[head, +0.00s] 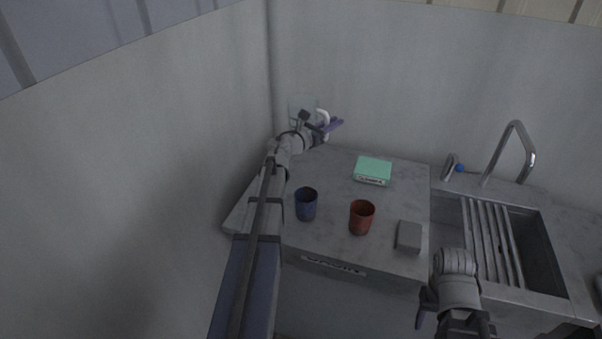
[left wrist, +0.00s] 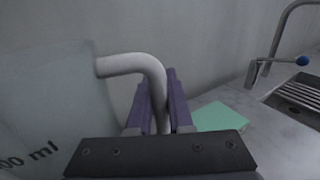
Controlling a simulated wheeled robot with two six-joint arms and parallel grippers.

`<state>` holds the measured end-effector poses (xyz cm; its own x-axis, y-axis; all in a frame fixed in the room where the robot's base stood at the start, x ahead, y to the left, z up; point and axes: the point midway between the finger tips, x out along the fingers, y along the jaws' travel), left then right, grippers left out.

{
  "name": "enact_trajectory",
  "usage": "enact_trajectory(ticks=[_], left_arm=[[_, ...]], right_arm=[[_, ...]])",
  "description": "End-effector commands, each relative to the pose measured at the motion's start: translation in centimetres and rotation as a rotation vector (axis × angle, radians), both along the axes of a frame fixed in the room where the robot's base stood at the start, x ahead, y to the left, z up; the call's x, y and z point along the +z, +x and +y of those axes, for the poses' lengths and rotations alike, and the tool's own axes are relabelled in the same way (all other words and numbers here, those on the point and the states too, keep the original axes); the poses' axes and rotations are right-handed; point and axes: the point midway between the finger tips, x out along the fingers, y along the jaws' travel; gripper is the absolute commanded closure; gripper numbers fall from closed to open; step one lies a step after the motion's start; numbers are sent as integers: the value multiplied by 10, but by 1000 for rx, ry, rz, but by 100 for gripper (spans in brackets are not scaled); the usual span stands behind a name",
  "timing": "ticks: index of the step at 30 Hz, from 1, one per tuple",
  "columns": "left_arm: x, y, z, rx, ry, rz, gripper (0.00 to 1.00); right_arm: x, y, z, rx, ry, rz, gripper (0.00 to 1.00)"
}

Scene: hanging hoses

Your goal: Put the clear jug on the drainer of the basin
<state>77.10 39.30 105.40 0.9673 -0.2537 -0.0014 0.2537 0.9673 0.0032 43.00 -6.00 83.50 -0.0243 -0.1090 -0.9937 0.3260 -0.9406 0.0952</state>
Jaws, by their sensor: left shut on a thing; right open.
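The clear jug (head: 299,103) is at the back left corner of the counter, partly hidden behind my left gripper. In the left wrist view its see-through body (left wrist: 50,110) with "ml" print fills the left side. My left gripper (head: 334,126) is shut on its white handle (left wrist: 150,72). I cannot tell whether the jug touches the counter. The drainer (head: 489,240), a rack of grey bars, lies over the basin (head: 541,255) at the right. My right gripper (head: 452,325) is open and empty, in front of the counter's edge near the basin.
A blue cup (head: 306,204), a red cup (head: 361,217), a grey block (head: 409,236) and a green box (head: 373,170) stand on the counter between jug and basin. A tall curved tap (head: 512,145) rises behind the basin. Walls close in at left and back.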

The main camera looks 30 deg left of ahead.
Motion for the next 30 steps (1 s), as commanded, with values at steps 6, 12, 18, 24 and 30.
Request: enact_trajectory(ticks=[6,12,18,24,30], left_arm=[[-8,-14,1,-88,1,0,100],[-10,-16,0,-98,1,0,100],[-30,-16,0,-97,0,0,100],[-62,-16,0,-96,0,0,100],[-73,-15,0,-96,0,0,100]], right_arm=[[-8,0,0,0,0,0,50],[-10,0,0,0,0,0,50],[-30,0,0,0,0,0,50],[-62,0,0,1,0,0,50],[-73,0,0,1,0,0,50]])
